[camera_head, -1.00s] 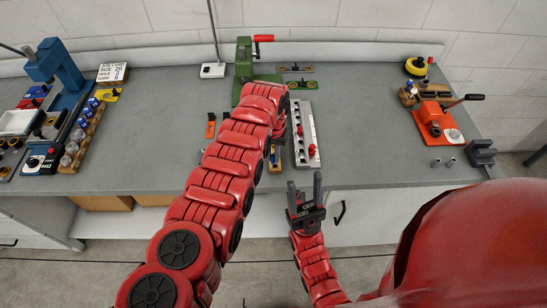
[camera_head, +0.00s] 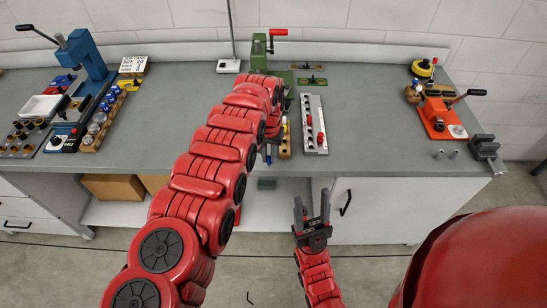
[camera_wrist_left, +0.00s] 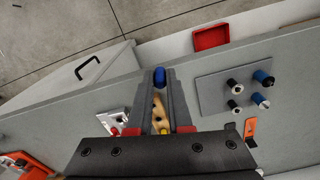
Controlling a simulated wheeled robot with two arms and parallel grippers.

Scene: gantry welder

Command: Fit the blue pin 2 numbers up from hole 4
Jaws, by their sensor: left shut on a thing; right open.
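My left gripper (camera_wrist_left: 160,100) is shut on a blue pin (camera_wrist_left: 160,78), whose rounded end shows between the fingertips in the left wrist view. In the head view my left gripper (camera_head: 268,150) hangs near the bench's front edge, left of the light grey hole block (camera_head: 313,115). That block carries red-topped pins; its hole numbers are too small to read. Part of it shows in the left wrist view (camera_wrist_left: 113,120). A grey plate (camera_wrist_left: 215,98) there holds blue and dark pins. My right gripper (camera_head: 312,218) is open and empty in front of the bench.
A wooden block (camera_head: 285,148) with a yellow part lies just left of the hole block. A green press (camera_head: 260,58) stands behind, a blue press (camera_head: 85,62) left, and an orange clamp tool (camera_head: 437,118) right. The bench between hole block and orange tool is clear.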

